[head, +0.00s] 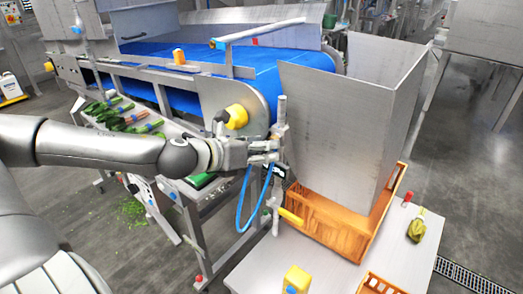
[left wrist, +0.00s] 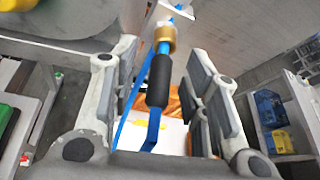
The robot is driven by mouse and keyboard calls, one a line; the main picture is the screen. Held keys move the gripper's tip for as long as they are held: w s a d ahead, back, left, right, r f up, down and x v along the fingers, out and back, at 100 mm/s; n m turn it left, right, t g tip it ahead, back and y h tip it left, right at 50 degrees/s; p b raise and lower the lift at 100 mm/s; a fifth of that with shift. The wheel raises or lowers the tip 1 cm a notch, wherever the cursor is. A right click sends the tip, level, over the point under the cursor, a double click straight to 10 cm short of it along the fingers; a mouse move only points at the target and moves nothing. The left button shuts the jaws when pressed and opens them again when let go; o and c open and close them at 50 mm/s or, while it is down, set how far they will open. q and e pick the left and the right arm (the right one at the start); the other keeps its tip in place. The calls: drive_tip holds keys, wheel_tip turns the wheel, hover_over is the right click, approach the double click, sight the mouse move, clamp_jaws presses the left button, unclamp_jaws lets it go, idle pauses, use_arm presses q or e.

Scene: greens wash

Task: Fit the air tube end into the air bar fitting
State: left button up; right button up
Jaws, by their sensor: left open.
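The blue air tube (head: 240,205) hangs in a loop below my left gripper (head: 268,152) in the head view. In the left wrist view the tube has a black sleeve (left wrist: 159,80), with a brass-coloured collar (left wrist: 165,40) just above it and blue tube below. The sleeve stands between the open fingers of my left gripper (left wrist: 160,100), with gaps at both sides. The brass collar and sleeve are in line and look touching; I cannot tell how deep the tube end sits. A grey upright post (head: 280,115) stands just beyond the gripper. My right gripper is not in view.
A blue conveyor belt (head: 285,70) lies behind, with a pale bar (head: 258,32) above it. A metal chute (head: 335,120) stands over an orange crate (head: 335,228) right of the gripper. A grey table (head: 420,262) holds a yellow block (head: 297,279). Greens (head: 125,115) lie on a lower shelf.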

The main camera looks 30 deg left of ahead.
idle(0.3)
use_arm(q)
clamp_jaws()
